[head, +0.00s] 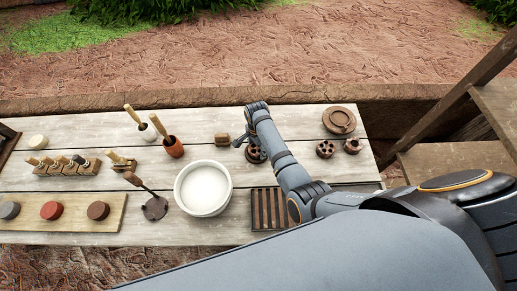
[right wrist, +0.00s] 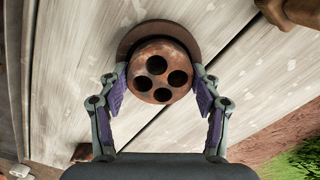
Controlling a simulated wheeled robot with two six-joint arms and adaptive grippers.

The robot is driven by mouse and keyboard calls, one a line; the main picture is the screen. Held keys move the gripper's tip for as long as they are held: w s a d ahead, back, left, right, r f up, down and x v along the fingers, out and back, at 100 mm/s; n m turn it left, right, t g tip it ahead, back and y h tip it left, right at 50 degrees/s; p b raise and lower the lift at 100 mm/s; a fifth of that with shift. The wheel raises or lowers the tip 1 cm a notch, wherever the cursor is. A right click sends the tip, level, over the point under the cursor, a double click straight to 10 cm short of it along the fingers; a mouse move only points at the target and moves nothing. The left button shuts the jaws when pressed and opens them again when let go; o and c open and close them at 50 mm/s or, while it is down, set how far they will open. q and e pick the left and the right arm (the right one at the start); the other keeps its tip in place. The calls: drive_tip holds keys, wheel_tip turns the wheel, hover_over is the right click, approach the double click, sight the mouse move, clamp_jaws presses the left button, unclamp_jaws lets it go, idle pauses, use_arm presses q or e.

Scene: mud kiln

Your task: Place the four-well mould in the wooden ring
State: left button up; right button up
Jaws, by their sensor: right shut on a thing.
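The four-well mould (right wrist: 160,70) is a round reddish-brown piece with several dark round holes in its top. My right gripper (right wrist: 160,82) is shut on it, with one finger on each side. In the head view my right gripper (head: 252,146) is low over the table, and the mould (head: 256,156) shows only partly behind it. A brown round rim, seemingly the wooden ring (right wrist: 130,38), shows behind the mould in the right wrist view. The mould hides most of it, and I cannot tell whether they touch. My left gripper is not in view.
A small wooden block (head: 222,139) is left of my right gripper. A white bowl (head: 203,188) and a dark slatted rack (head: 268,209) are nearer. A round wooden piece (head: 339,120) and a holed round piece (head: 326,149) are to the right.

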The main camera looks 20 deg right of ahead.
drive_tip(key=shift+s+r, duration=0.1)
drive_tip(key=shift+r, duration=0.1)
drive_tip(key=shift+s, duration=0.1)
drive_tip(key=o, duration=1)
drive_tip(key=shift+a+f, duration=0.15)
drive_tip(key=shift+f, duration=0.05)
drive_tip(key=o, duration=0.5)
drive_tip(key=shift+c, duration=0.2)
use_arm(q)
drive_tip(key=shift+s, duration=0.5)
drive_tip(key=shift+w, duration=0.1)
